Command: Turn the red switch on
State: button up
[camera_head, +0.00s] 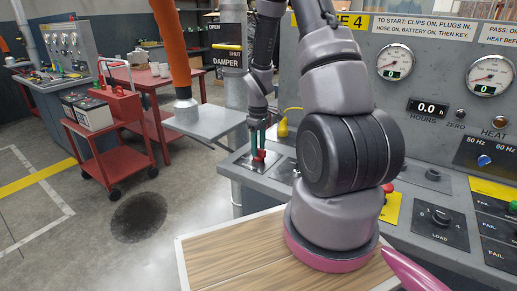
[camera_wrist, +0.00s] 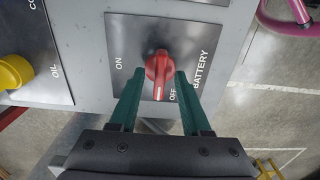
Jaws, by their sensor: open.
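The red switch (camera_wrist: 159,68) is a rotary knob on a grey plate (camera_wrist: 125,35) marked ON, OFF and BATTERY. In the wrist view its white-marked end points down, beside the OFF label; ON is to the left. My gripper (camera_wrist: 160,74) is open, with its green fingers on either side of the knob. A gap shows between the knob and the left finger; the right finger is closer, and I cannot tell if it touches. In the head view the red switch (camera_head: 259,156) is at the console's left end, partly hidden by my gripper (camera_head: 258,146).
A yellow knob (camera_wrist: 13,72) marked OIL is left of the switch in the wrist view. In the head view, the console (camera_head: 460,185) carries gauges and more knobs to the right. A damper lever plate (camera_head: 229,57) stands behind. A red cart (camera_head: 100,150) is on the floor at left.

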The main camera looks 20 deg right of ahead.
jog(key=shift+f, duration=0.35)
grip_shut()
